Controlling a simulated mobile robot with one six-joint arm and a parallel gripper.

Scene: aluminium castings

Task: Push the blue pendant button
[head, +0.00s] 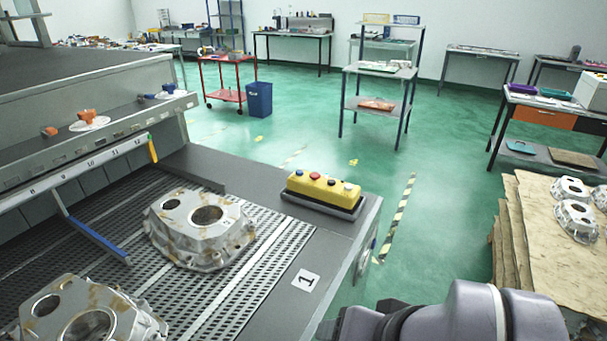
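The yellow pendant (325,193) lies in a dark tray (310,203) on the grey ledge at the right end of the perforated bench. Several small buttons stand in a row along its top. The blue button (299,173) appears to be the one at the left end, but it is small and its colour is hard to read. A red button (315,176) is beside it, with a dark one and a pale one further right. My arm's purple-grey links cross the bottom right, well apart from the pendant. My gripper is not in view.
Two castings (200,228) (85,315) sit on the perforated bench left of the pendant. More castings (577,220) rest on a cardboard-topped stack at right. Green floor is open beyond the bench.

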